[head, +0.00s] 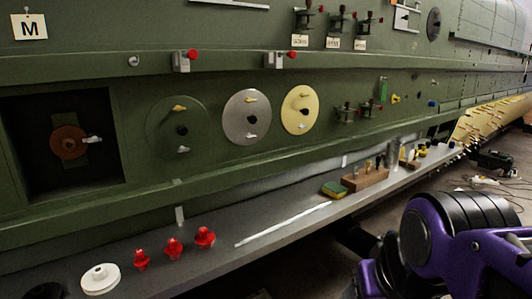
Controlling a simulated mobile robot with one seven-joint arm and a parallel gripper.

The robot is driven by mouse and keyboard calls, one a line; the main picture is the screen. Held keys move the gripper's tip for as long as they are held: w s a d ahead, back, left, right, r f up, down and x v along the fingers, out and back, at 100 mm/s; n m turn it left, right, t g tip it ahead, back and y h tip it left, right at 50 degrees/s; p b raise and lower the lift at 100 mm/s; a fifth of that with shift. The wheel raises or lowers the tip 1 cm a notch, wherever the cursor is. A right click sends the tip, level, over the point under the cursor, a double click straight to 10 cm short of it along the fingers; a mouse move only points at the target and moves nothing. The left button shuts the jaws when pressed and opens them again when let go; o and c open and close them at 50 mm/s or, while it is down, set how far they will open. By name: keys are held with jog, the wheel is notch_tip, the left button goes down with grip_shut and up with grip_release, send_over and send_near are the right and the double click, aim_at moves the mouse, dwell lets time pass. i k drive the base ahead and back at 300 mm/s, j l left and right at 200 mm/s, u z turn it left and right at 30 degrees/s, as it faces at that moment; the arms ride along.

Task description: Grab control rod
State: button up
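A thin white rod (283,225), the only loose rod I can make out clearly, lies on the grey shelf (225,262) below the green fuselage wall. It lies at a slant, its near end to the left and its far end to the right. Nothing is touching it from above. My purple and black arm fills the lower right of the head view, to the right of the rod and apart from it. My gripper cannot be seen.
Several red knobs (173,247) and a white disc (100,279) sit on the shelf left of the rod. A green and yellow sponge (334,190) and a wooden block with tools (365,179) stand beyond its right end. Red-topped switches (185,61) jut from the wall.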

aim_at(248, 239)
jog(key=i+l+u, duration=0.65)
jog(key=i+l, duration=0.05)
jog(key=i, duration=0.05)
